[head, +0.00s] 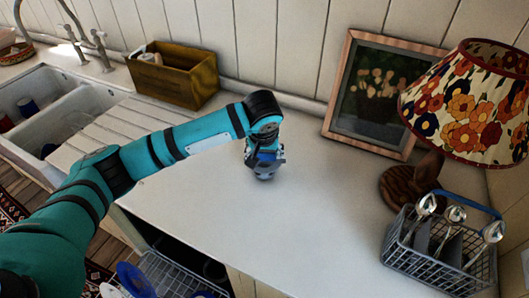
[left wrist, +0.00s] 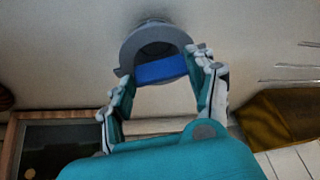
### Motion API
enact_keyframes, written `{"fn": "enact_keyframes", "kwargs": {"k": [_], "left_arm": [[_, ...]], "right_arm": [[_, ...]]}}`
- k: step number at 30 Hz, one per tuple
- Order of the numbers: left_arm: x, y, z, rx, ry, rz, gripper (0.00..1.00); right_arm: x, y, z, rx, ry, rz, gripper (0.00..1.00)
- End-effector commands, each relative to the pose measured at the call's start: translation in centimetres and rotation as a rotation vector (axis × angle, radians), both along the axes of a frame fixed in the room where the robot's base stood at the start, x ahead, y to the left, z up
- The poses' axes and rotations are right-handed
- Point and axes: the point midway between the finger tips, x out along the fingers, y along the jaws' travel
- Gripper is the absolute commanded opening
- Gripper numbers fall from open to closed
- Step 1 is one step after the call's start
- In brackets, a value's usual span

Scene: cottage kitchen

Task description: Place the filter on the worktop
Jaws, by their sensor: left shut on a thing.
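The filter is a grey, round, cup-like piece with a blue part inside its opening; in the left wrist view the filter (left wrist: 155,42) is between my fingers. In the head view the filter (head: 264,173) shows below my left gripper (head: 264,156), partly hidden by it. My left gripper is shut on it, and its fingers also show in the left wrist view (left wrist: 162,75). The filter is at or just above the white worktop (head: 230,225); I cannot tell whether it touches. My right gripper is in neither view.
A wooden box (head: 175,75) and a framed picture (head: 375,95) stand along the wall. A floral lamp (head: 470,105) and a wire cutlery basket (head: 440,262) with spoons are at right. The sink (head: 50,110) is at left. An open rack (head: 180,275) is below the worktop's front edge. The worktop's middle is clear.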

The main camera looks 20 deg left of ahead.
Motion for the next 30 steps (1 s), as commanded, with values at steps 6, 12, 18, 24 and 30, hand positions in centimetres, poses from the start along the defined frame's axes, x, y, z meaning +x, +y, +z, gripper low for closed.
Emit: {"fn": "enact_keyframes", "kwargs": {"k": [6, 12, 18, 24, 30], "left_arm": [[0.0, 0.0, -1.4, -0.001, -0.002, 0.001, 0.07], [0.0, 0.0, -1.4, -0.001, -0.001, 0.001, 0.07], [0.0, 0.0, -1.6, -0.001, -0.001, 0.001, 0.71], [0.0, 0.0, -1.6, 0.000, -0.001, 0.001, 0.80], [0.0, 0.0, -1.3, -0.001, -0.003, 0.001, 0.80]], "right_arm": [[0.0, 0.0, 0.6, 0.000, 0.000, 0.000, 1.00], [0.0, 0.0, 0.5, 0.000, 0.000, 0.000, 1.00], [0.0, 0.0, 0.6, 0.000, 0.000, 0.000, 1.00], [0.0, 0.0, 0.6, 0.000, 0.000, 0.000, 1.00], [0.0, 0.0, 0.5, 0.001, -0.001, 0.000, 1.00]]}}
